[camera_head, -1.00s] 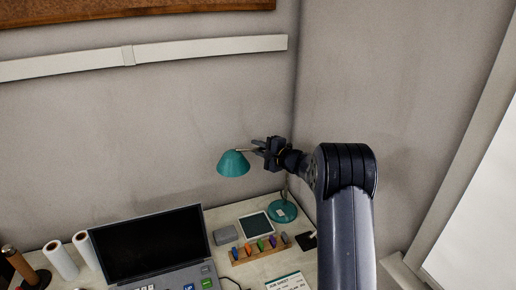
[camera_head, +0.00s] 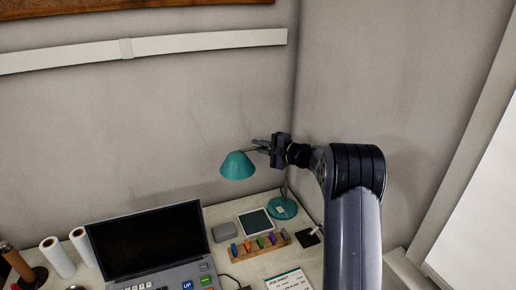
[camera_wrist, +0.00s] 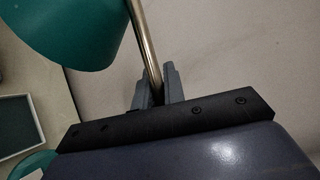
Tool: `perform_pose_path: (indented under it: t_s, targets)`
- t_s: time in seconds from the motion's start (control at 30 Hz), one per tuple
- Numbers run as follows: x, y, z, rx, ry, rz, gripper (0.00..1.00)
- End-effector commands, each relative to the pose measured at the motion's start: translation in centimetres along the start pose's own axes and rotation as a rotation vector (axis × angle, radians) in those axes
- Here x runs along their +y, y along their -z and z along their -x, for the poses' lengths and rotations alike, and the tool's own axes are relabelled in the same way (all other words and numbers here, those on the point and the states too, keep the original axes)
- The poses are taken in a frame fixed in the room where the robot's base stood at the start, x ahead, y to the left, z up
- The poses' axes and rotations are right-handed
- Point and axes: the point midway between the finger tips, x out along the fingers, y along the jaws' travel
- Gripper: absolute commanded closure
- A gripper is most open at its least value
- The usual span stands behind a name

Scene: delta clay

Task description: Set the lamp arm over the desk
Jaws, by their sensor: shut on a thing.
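The desk lamp has a teal shade (camera_head: 237,166) and a round teal base (camera_head: 283,208) at the back right of the desk (camera_head: 262,268). The shade hangs above the back of the desk, to the right of the laptop. My gripper (camera_head: 262,146) is at the lamp's arm, just right of the shade. In the wrist view the metal lamp arm (camera_wrist: 146,45) runs down between my two fingers (camera_wrist: 158,88), which are shut on it. The shade fills the upper left there (camera_wrist: 70,30). My gripper hides part of the lamp's arm in the head view.
A laptop (camera_head: 147,243) stands open on the desk. A rack of coloured pieces (camera_head: 262,249), a grey box (camera_head: 225,232), a framed tablet-like panel (camera_head: 255,223) and a job sheet (camera_head: 289,281) lie around the base. White rolls (camera_head: 57,257) stand at left. Walls close the corner behind.

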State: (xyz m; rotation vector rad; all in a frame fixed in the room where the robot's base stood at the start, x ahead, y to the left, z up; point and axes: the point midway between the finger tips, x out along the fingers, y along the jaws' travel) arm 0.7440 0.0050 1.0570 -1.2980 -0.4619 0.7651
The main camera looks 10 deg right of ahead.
Motion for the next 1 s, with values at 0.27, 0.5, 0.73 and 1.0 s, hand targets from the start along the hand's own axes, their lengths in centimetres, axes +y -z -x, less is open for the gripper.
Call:
perform_pose_path:
  t_s: [0.27,0.5,0.73,1.0]
  targets:
    - [0.17,-0.44,0.81,-0.076,-0.02,0.008,1.0]
    - [0.16,-0.45,0.8,-0.075,-0.02,0.007,0.89]
    - [0.17,-0.45,0.79,-0.074,-0.02,0.007,0.7]
    - [0.1,-0.46,0.8,-0.074,-0.02,0.008,0.67]
